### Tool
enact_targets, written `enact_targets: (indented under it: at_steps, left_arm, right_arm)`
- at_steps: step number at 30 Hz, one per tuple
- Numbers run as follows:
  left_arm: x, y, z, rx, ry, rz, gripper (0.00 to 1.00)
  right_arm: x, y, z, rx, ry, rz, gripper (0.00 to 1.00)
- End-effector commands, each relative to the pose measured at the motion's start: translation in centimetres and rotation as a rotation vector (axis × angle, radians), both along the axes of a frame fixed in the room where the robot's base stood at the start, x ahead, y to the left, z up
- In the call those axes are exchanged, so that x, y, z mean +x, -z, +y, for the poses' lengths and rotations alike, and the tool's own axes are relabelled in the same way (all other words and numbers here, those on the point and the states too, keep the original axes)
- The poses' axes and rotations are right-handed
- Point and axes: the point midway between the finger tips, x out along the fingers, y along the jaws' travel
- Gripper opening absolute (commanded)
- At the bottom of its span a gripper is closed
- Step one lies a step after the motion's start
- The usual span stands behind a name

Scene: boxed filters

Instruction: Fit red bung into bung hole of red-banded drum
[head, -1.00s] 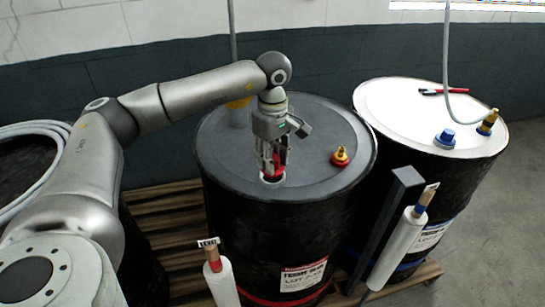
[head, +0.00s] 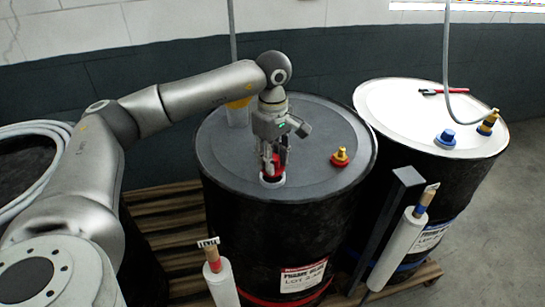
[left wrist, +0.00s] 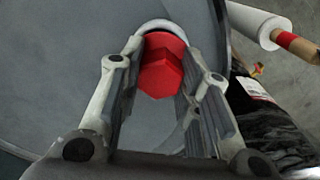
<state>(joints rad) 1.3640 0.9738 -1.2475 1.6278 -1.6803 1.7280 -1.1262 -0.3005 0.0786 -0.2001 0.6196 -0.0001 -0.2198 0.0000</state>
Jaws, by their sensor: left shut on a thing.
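The red-banded drum (head: 225,165) has a dark grey lid, with its red band (head: 275,303) low on its side. My left gripper (head: 272,172) points down over the near part of that lid and is shut on the red bung (head: 268,178). The bung sits at the pale ring of the bung hole (head: 272,184). In the left wrist view the red bung (left wrist: 162,68) is between the two fingers, with the pale ring (left wrist: 160,25) around its far end. How deep it sits is hard to tell. My right gripper is not in view.
A red and yellow fitting (head: 340,157) stands on the same lid to the right. A white-topped drum (head: 400,105) with a blue bung (head: 446,139) stands at right. A dark post (head: 385,225) and wrapped rolls (head: 400,235) stand in front. A wooden pallet (head: 165,215) lies below.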

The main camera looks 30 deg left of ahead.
Motion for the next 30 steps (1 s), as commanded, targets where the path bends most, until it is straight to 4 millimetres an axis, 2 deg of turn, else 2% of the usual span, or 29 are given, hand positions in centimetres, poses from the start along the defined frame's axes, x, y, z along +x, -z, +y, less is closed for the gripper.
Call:
enact_targets:
  at_steps: [30]
  left_arm:
    - [0.0, 2.4, 0.0, 0.0, 0.0, 0.0, 0.08]
  right_arm:
    - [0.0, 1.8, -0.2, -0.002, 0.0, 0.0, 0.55]
